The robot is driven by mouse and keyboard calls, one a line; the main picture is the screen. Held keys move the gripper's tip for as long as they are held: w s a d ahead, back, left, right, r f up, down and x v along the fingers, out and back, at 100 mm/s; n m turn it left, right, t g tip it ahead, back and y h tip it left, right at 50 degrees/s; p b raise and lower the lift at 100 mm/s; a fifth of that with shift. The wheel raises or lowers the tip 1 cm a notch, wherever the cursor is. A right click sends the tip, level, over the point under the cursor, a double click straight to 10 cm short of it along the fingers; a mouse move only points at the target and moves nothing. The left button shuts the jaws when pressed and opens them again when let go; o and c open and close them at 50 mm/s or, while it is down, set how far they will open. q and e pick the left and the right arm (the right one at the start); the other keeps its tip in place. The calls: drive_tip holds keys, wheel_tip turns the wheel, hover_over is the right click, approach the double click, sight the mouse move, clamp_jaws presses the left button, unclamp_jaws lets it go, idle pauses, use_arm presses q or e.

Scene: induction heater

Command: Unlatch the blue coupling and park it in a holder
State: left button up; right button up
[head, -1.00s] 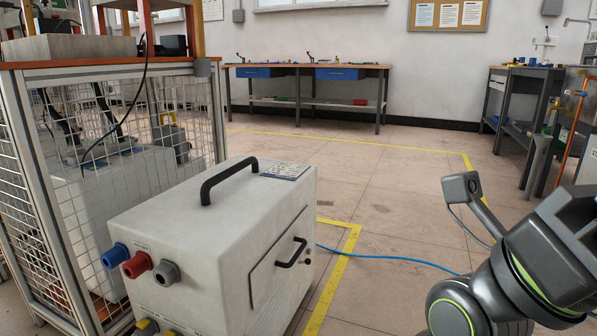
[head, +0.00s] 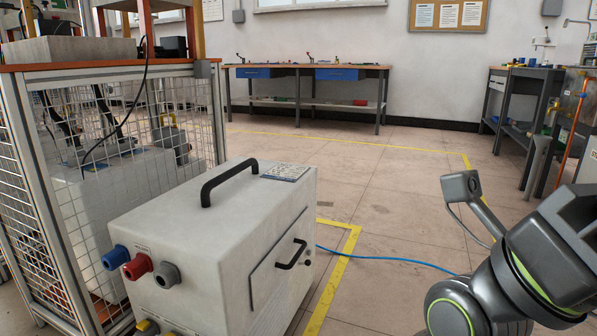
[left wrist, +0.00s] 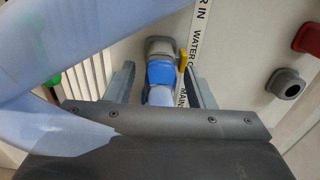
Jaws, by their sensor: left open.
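In the left wrist view, the blue coupling (left wrist: 160,73) sits on a grey fitting (left wrist: 160,46) on a pale panel, with a yellow latch piece (left wrist: 183,60) beside it at right. A pale blue hose-like piece continues below the coupling and is cut off by my gripper body. My left gripper (left wrist: 163,88) is open, one finger on each side of the coupling, with gaps visible. A large pale blue tube (left wrist: 60,60) crosses the left of this view. My left gripper is not visible in the head view. My right gripper is not in view; only the right arm shows.
A white heater cabinet (head: 215,225) has a black top handle (head: 228,180) and blue (head: 115,257), red (head: 138,266) and grey (head: 166,274) connectors. A mesh-sided bench (head: 130,63) stands left. A blue cable (head: 395,262) crosses the floor; open floor lies beyond. The holder cannot be identified.

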use_arm(q)
clamp_jaws()
idle(0.4)
drive_tip(key=shift+s, duration=0.15)
drive_tip(key=shift+b+v, duration=0.35)
drive_tip(key=shift+v, duration=2.5)
